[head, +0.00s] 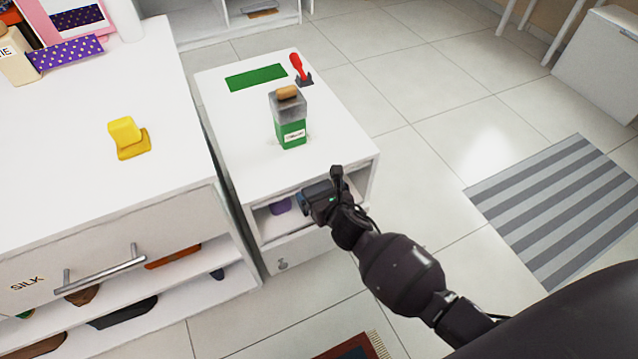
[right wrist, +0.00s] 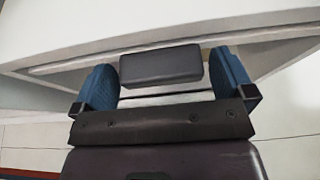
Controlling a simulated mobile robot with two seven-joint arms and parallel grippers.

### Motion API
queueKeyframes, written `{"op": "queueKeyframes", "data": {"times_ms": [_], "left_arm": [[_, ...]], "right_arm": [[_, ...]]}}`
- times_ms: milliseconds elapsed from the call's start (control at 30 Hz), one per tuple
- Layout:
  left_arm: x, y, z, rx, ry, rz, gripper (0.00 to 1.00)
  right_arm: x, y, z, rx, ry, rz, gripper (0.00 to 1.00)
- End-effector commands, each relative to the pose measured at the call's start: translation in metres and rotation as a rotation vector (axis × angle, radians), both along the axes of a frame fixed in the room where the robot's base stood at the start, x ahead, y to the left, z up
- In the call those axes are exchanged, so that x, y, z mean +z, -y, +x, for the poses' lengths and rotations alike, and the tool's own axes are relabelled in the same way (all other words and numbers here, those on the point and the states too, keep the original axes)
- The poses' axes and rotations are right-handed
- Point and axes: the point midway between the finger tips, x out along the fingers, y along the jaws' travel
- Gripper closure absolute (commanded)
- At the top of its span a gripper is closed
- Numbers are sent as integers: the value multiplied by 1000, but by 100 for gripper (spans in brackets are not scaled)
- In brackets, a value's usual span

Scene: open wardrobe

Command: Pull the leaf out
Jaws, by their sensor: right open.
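My right gripper (head: 322,195) is at the upper front of the small white cabinet (head: 340,146), just below its top edge. In the right wrist view its two blue-padded fingers are spread apart. A dark grey block (right wrist: 160,65), which looks like a handle, lies between them, with a gap visible on at least one side. White boards of the cabinet front show behind the block. I cannot clearly tell the leaf from the boards around it, and the gripper hides that part in the head view. My left gripper is not in view.
A purple object (head: 280,205) sits in the open niche. A larger white dresser (head: 70,150) stands left.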

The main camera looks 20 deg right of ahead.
Motion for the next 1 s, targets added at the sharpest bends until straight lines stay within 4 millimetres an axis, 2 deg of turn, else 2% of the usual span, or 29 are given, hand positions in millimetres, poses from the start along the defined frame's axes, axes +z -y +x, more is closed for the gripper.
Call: {"op": "queueKeyframes", "data": {"times_ms": [367, 733, 767, 1000], "left_arm": [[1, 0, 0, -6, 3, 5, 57], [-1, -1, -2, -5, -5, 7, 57], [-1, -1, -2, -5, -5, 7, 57], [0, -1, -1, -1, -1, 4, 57]], "right_arm": [[0, -2, 1, 0, 2, 0, 0], [0, -2, 1, 0, 2, 0, 55], [0, -2, 1, 0, 2, 0, 57], [0, 2, 0, 0, 2, -1, 57]]}}
